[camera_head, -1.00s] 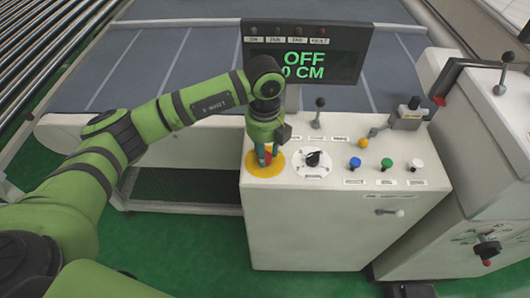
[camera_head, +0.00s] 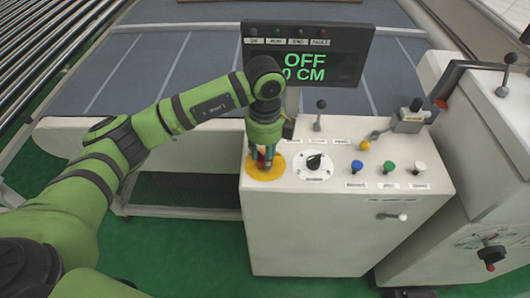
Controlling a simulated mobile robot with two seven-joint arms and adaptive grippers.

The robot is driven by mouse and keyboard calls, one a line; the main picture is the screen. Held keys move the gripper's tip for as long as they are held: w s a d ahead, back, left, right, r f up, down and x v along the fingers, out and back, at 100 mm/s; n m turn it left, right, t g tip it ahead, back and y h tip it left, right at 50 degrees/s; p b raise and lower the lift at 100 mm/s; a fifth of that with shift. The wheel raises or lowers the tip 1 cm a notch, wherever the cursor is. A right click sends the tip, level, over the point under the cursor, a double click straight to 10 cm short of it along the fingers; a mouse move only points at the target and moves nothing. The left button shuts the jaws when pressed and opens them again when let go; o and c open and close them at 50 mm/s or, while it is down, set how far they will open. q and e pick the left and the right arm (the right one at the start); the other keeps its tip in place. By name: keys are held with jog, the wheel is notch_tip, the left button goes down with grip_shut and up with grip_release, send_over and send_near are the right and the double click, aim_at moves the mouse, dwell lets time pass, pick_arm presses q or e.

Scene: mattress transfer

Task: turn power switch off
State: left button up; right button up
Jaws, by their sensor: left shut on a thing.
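The power switch (camera_head: 314,162) is a black rotary knob on a round white plate on top of the white control cabinet. My left gripper (camera_head: 265,161) points down just left of it, over the round yellow plate (camera_head: 281,173). Its fingers are shut on a red knob (camera_head: 261,163), which they largely hide. The display (camera_head: 306,56) behind reads OFF and 0 CM in green. My right gripper is not in view.
Blue (camera_head: 357,166), green (camera_head: 389,167) and white (camera_head: 419,168) buttons stand in a row to the right. A small lever (camera_head: 318,115) and a yellow-orange knob (camera_head: 365,145) stand behind them. A second cabinet (camera_head: 480,160) is at the far right.

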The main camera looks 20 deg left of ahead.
pick_arm(q)
jog(key=shift+f, duration=0.1)
jog(key=o, duration=1.2)
jog(key=shift+c, duration=0.2)
notch_tip(320, 180, up, 12)
